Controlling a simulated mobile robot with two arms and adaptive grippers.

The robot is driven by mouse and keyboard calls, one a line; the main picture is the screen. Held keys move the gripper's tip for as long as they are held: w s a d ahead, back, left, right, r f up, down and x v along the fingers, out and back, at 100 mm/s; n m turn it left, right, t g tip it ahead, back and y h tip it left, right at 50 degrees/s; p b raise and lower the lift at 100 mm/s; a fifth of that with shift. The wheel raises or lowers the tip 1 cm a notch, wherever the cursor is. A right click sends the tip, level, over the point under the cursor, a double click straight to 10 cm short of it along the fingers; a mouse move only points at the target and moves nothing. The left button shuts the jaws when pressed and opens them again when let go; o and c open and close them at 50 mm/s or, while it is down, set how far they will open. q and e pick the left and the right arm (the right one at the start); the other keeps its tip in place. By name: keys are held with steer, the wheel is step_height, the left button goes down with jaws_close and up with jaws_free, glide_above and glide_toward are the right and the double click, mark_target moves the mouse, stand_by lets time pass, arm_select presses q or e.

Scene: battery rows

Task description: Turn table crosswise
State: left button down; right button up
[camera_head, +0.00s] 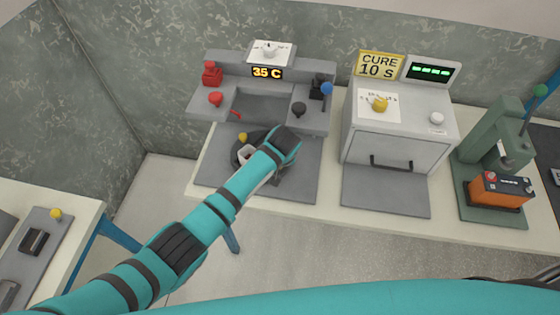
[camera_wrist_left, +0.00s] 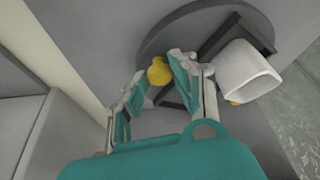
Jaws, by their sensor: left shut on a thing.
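The round dark turntable (camera_head: 253,137) lies on the grey mat below the 35 C machine, largely hidden by my left arm. In the left wrist view it is a dark disc (camera_wrist_left: 158,38) with a black frame (camera_wrist_left: 222,36) on it. A yellow knob also shows in the head view (camera_head: 243,137). My right gripper is not in view.
The 35 C machine (camera_head: 262,104) stands behind the mat (camera_head: 304,178). To the right are the CURE oven (camera_head: 398,150) and a green press (camera_head: 490,140) with an orange battery (camera_head: 500,190). A side table (camera_head: 75,205) stands at the left.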

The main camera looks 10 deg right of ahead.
arm_select(q)
steer(key=c, duration=1.1)
jaws_free()
steer(key=shift+o, duration=0.2)
steer(key=shift+r, duration=0.1)
steer(key=v, duration=1.2)
